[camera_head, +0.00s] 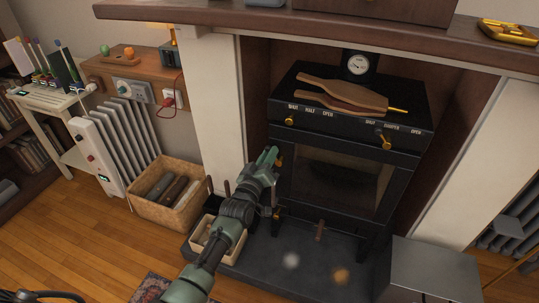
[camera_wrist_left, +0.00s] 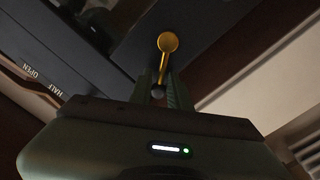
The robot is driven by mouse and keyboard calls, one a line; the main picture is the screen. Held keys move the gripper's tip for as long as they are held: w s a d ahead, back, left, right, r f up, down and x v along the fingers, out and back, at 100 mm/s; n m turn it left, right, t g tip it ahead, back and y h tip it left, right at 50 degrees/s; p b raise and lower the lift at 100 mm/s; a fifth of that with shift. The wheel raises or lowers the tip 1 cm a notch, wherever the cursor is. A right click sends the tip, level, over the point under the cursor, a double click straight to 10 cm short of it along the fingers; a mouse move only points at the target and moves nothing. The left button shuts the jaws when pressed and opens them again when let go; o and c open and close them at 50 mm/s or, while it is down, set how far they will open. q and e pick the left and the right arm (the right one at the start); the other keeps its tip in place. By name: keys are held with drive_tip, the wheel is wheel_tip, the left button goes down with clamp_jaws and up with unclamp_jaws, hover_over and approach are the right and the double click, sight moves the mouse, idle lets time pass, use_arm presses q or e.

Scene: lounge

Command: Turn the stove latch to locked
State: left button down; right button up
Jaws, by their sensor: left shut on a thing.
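The black stove (camera_head: 330,215) stands in the fireplace, with a glass door (camera_head: 338,183) in its front. In the left wrist view the stove latch shows as a brass round pivot (camera_wrist_left: 168,43) with a thin brass lever ending in a dark ball (camera_wrist_left: 157,91). My left gripper (camera_head: 270,157) is at the left edge of the stove front. In the left wrist view its fingers (camera_wrist_left: 160,92) are shut on the ball end of the latch lever. In the head view the gripper mostly hides the latch. My right gripper is not in view.
Two brass damper levers (camera_head: 290,121) (camera_head: 385,142) sit on the stove's upper front. Wooden bellows (camera_head: 345,93) and a round gauge (camera_head: 358,66) are on top. A wicker log basket (camera_head: 160,208) stands left of the hearth; a grey metal box (camera_head: 435,267) stands right.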

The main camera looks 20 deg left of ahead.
use_arm(q)
drive_tip(key=shift+a+r, duration=0.1)
drive_tip(key=c, duration=1.5)
unclamp_jaws()
